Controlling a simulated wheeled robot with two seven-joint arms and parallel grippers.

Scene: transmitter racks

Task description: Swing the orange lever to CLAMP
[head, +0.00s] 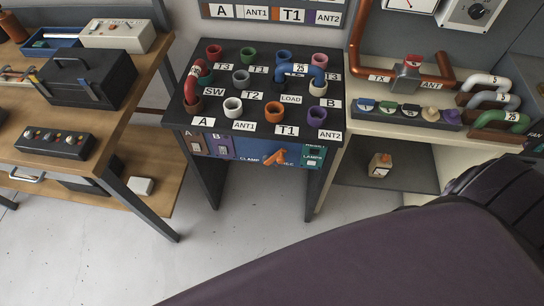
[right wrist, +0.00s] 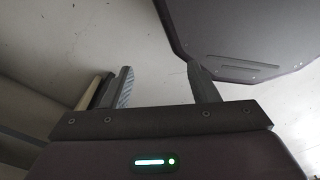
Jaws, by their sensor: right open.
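The orange lever (head: 275,157) is on the blue front panel (head: 250,149) of the black patch table in the head view. The panel reads CLAMP at the lever's left and a partly hidden word at its right. The lever lies tilted between them, its upper end toward the right. My right gripper (right wrist: 165,82) shows in the right wrist view, its two fingers apart with nothing between them. It is over grey floor, and the lever is not in that view. My left gripper is not in view.
The black table top (head: 258,88) holds several coloured sockets, a red link (head: 193,78) and a blue link (head: 300,72). A wooden bench (head: 150,98) stands left and a cream bench (head: 400,128) right. Floor in front of the panel is clear. My large dark arm covers the lower right.

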